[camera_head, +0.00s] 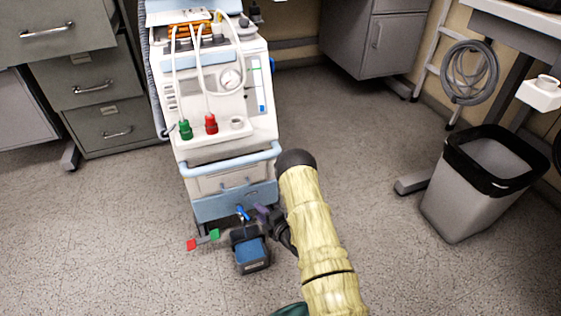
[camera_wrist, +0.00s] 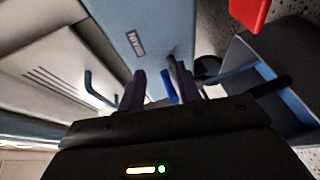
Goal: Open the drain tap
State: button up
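The drain tap is a small blue lever (camera_head: 243,213) low on the front of the white and blue pump cart (camera_head: 235,196). In the wrist view the blue lever (camera_wrist: 170,86) shows between my two dark purple fingers, closer to the right one. A panel label (camera_wrist: 135,42), apparently reading "DRAIN", is beyond it. My gripper (camera_head: 262,213) is at the cart's lower front, just right of the lever. The fingers (camera_wrist: 160,78) are apart, with a gap left of the lever. I cannot tell whether the right finger touches it. The lever's base is partly hidden.
A dark container with blue inside (camera_head: 251,253) stands on the floor below the tap; it also shows in the wrist view (camera_wrist: 290,100). A red pedal (camera_head: 191,244) and green pedal (camera_head: 214,235) are left of it. A waste bin (camera_head: 465,200) stands right.

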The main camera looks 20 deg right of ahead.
jog(key=p+v, duration=0.6)
jog(key=v, duration=0.7)
jog(key=w+r+m+g+h+p, duration=0.35)
jog(key=w+r, duration=0.35)
jog(key=r, duration=0.3)
notch_tip(320, 180, up, 15)
jog(key=m+g+h+p, duration=0.2)
jog(key=m+p, duration=0.1)
jog(key=m, duration=0.5)
jog(key=shift+s+d+g, duration=0.2)
jog(key=shift+s+g, duration=0.15)
jog(key=shift+s, duration=0.05)
jog(key=s+a+r+m+g+p, duration=0.3)
jog(key=s+r+m, duration=0.2)
jog(key=s+r, duration=0.4)
jog(key=s+a+r+m+g+p, duration=0.2)
jog(key=s+r+m, duration=0.3)
jog(key=s+r, duration=0.5)
jog(key=shift+s+a+r+g+h+p, duration=0.25)
jog(key=shift+a+r+g+h+p, duration=0.2)
jog(key=shift+a, duration=0.35)
jog(key=shift+w+f, duration=0.1)
